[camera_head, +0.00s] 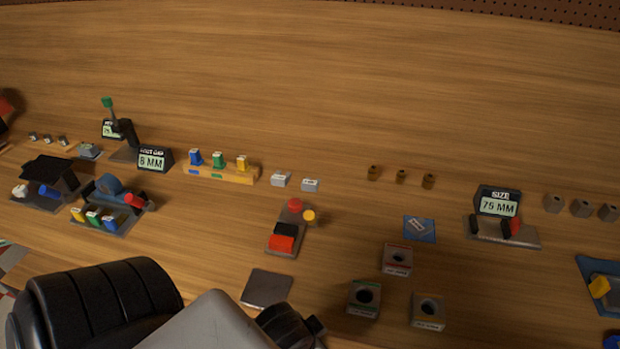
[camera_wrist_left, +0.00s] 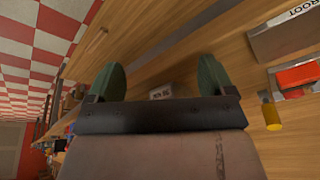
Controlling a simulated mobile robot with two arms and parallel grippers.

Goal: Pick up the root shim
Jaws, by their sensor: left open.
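A grey block lettered ROOT (camera_wrist_left: 290,34), the only thing I see with that word, is at the upper right of the left wrist view, cut by the frame edge. In the head view two small pale grey labelled blocks, one on the left (camera_head: 280,180) and one on the right (camera_head: 310,185), stand on the table; their lettering is too small to read. My left gripper (camera_wrist_left: 160,80) is open, with green fingertips apart and nothing held. A small labelled block (camera_wrist_left: 161,92) shows beyond its fingers. The fingertips are not visible in the head view. My right gripper is not in view.
A fixture with red and yellow parts (camera_head: 284,242) stands in front of the pale blocks. A flat dark plate (camera_head: 267,289), a blue pad (camera_head: 420,229) and several bored blocks (camera_head: 397,260) lie nearby. A rack with coloured pieces (camera_head: 219,172) stands left. The table behind is clear.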

